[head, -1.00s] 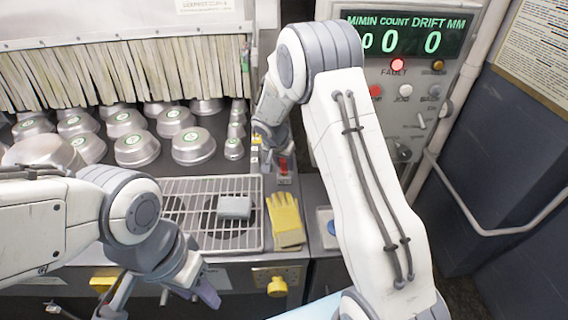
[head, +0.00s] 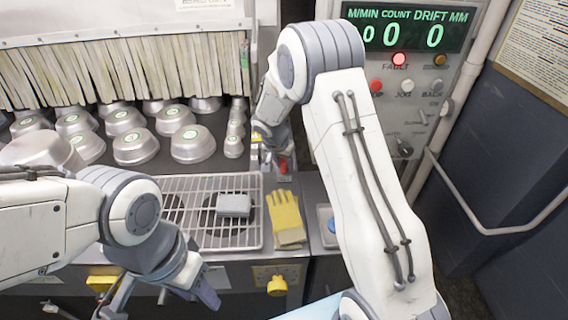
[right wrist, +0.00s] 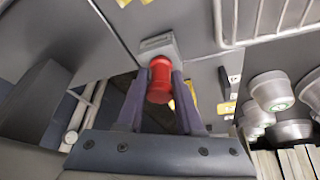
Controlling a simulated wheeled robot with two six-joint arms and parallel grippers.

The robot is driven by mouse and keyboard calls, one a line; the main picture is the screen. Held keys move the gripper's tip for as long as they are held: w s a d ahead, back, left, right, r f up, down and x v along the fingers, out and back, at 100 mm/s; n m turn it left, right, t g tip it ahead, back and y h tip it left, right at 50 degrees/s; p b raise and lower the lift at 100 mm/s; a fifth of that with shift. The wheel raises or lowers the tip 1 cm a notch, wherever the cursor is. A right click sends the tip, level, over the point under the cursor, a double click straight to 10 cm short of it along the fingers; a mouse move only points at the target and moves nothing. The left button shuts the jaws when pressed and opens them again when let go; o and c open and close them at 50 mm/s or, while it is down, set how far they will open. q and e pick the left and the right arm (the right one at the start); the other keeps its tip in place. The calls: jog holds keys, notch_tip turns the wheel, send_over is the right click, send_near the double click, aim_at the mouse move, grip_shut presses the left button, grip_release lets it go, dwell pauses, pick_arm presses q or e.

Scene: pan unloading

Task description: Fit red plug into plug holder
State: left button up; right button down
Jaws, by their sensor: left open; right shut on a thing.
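The red plug (right wrist: 159,82) is between the two fingers of my right gripper (right wrist: 154,98) in the right wrist view. My right gripper is shut on it. A grey plug holder (right wrist: 158,46) lies directly beyond the plug's far end; I cannot tell how deep the plug sits in it. In the head view the red plug (head: 283,166) shows only in part below my right gripper, at the right edge of the counter. My left gripper (head: 160,298) is open and empty at the bottom left, in front of the counter, far from the plug.
A wire rack (head: 180,245) with a grey block (head: 233,205) and a yellow glove (head: 286,218) lie near the plug. Several metal pans (head: 193,145) stand behind. A control panel (head: 440,85) with a lit red fault lamp stands at the right.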

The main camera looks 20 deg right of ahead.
jog(key=shift+f, duration=0.15)
jog(key=shift+c, duration=2.4)
grip_release()
jog(key=b+v, duration=0.2)
jog(key=v, duration=0.8)
jog(key=shift+r, duration=0.3)
jog(key=shift+a, duration=0.15)
